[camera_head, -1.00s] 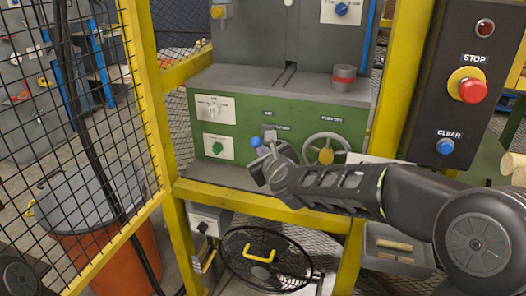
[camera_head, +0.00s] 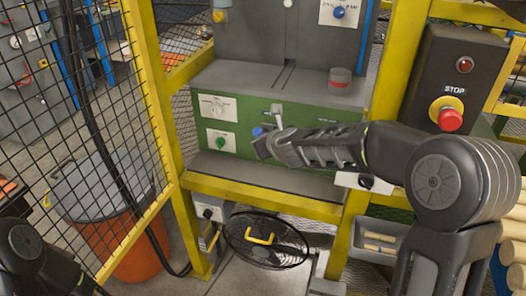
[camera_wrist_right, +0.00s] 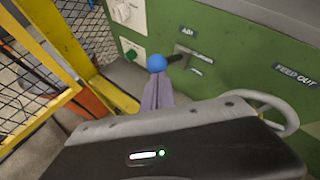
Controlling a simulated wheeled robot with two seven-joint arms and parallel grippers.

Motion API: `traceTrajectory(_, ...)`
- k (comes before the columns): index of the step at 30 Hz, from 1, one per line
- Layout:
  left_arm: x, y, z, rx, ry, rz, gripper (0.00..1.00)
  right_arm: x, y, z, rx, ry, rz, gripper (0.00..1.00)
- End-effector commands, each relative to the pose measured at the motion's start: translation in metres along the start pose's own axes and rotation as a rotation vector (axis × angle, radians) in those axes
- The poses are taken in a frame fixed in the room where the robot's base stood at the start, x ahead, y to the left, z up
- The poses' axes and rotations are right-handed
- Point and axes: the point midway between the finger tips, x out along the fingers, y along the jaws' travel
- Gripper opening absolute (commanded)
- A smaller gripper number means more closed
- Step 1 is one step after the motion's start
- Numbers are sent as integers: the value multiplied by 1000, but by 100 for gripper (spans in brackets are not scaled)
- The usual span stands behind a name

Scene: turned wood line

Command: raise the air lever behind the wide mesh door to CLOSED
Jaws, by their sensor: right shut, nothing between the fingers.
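The air lever has a blue ball knob (camera_head: 257,132) and sits on the green panel. In the right wrist view the knob (camera_wrist_right: 157,63) is at the end of a short dark shaft, which juts out from a grey plate (camera_wrist_right: 183,57) under the AIR label. My right gripper (camera_head: 263,147) is just below the knob. In the wrist view its shut, empty fingers (camera_wrist_right: 157,92) point up at the knob, with the tips at its underside; I cannot tell if they touch. The wide mesh door (camera_head: 95,110) stands open at the left. My left gripper is out of view.
Yellow frame posts (camera_head: 165,120) and a lower yellow rail (camera_head: 262,197) border the opening. A handwheel (camera_wrist_right: 275,110) is close to my right wrist. A red-banded cup (camera_head: 339,80) stands on the ledge above. A STOP button (camera_head: 447,114) is on the right post, an orange bin (camera_head: 135,240) at the left.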

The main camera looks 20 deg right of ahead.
Motion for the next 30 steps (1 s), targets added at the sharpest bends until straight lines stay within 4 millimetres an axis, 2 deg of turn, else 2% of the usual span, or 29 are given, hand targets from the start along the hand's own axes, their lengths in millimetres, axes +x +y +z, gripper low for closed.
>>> traceTrajectory(15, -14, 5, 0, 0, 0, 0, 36, -8, -4, 14, 0, -1, -1, 0)
traceTrajectory(30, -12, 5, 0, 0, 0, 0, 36, -8, -5, 12, 0, -1, -1, 0)
